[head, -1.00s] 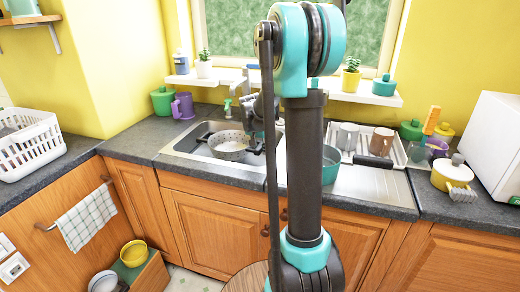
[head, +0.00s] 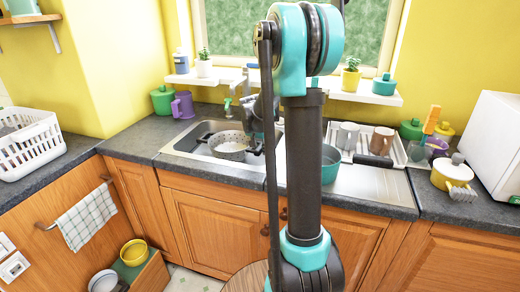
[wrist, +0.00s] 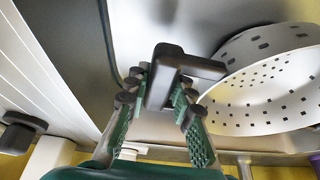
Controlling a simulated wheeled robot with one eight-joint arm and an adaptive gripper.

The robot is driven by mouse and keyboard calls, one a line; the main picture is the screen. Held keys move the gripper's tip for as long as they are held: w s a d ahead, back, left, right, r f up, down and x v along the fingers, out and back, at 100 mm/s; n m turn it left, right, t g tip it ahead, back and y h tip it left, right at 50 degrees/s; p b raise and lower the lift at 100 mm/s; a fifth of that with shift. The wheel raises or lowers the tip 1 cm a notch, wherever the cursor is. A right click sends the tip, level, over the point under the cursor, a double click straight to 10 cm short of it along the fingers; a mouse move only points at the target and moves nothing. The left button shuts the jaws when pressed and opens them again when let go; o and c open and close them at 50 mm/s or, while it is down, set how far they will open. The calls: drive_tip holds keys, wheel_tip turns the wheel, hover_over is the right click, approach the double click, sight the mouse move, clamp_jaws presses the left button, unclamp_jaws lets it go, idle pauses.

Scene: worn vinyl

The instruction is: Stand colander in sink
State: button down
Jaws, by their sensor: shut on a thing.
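The colander (head: 230,147), a speckled grey bowl with dark side handles, is upright at the sink (head: 178,151), over or inside its basin. Whether its base touches the basin floor is hidden. In the wrist view its perforated wall (wrist: 262,100) fills the right side, beside the grey metal of the sink (wrist: 75,35). My gripper (wrist: 163,105) is shut on the colander's black handle (wrist: 200,66), with a green ridged finger on each side. In the head view my gripper (head: 259,147) is small and partly hidden at the colander's right side.
A teal pot (head: 330,165) stands right of my arm, near the drainer with mugs (head: 383,139). The tap (head: 229,108) rises behind the sink. A purple mug (head: 183,105) and green pot (head: 162,100) stand back left. The counter left of the sink is mostly clear.

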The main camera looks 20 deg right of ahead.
drive_tip(key=shift+f, duration=0.25)
idle(0.4)
drive_tip(key=c, duration=1.2)
unclamp_jaws()
drive_tip(key=shift+v, duration=4)
drive_tip(key=v, duration=1.2)
drive_tip(key=shift+w, duration=0.1)
